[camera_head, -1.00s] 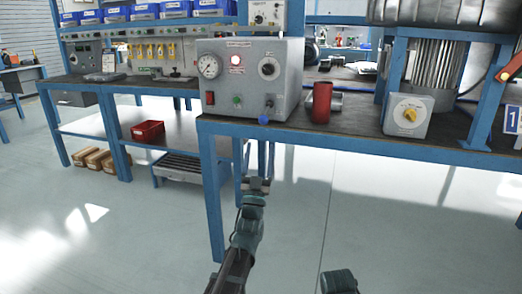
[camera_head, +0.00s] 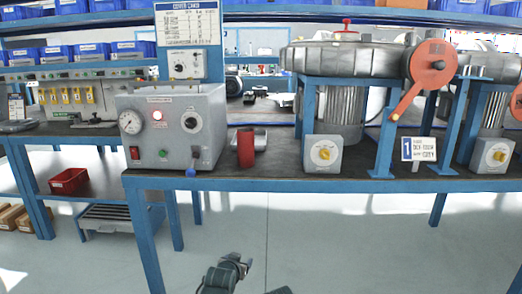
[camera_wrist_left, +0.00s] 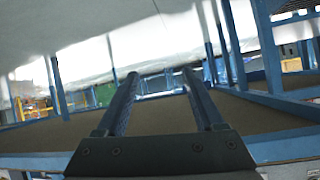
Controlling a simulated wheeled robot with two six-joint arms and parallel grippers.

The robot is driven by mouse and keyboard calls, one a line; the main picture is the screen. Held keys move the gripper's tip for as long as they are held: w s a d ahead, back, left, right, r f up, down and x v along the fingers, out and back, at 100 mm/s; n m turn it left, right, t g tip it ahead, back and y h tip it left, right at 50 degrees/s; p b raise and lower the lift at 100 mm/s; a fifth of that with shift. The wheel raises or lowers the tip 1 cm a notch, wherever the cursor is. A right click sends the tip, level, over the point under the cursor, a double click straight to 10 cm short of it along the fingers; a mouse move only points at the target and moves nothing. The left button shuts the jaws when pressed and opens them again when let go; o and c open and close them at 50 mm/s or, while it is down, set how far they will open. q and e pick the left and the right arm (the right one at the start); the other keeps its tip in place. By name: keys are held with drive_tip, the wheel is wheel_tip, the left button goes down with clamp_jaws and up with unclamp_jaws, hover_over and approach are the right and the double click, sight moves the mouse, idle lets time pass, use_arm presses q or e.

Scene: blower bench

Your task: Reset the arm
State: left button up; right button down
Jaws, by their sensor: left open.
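My left gripper (camera_head: 236,264) shows low in the head view, over the floor in front of the bench, with its arm folded. In the left wrist view its two fingers (camera_wrist_left: 160,76) stand apart with nothing between them. A small dark part of my body shows at the bottom edge of the head view, right of the left arm.
A red lever (camera_head: 425,75) stands right. Floor (camera_head: 340,245) in front is clear.

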use_arm(q)
drive_tip(key=s+d+f+g+y+p, duration=0.2)
drive_tip(key=s+g+p, duration=0.75)
drive_tip(key=s, duration=1.65)
wheel_tip(320, 180, up, 36)
drive_tip(key=g+p, duration=0.2)
drive_tip(key=p, duration=3.2)
drive_tip(key=shift+w+a+r+m+y, duration=0.2)
drive_tip(key=shift+w+a+m+y, duration=0.1)
drive_tip(key=shift+w+a+y, duration=0.1)
use_arm(e)
wheel_tip(320, 180, up, 45)
drive_tip(key=shift+s, duration=0.1)
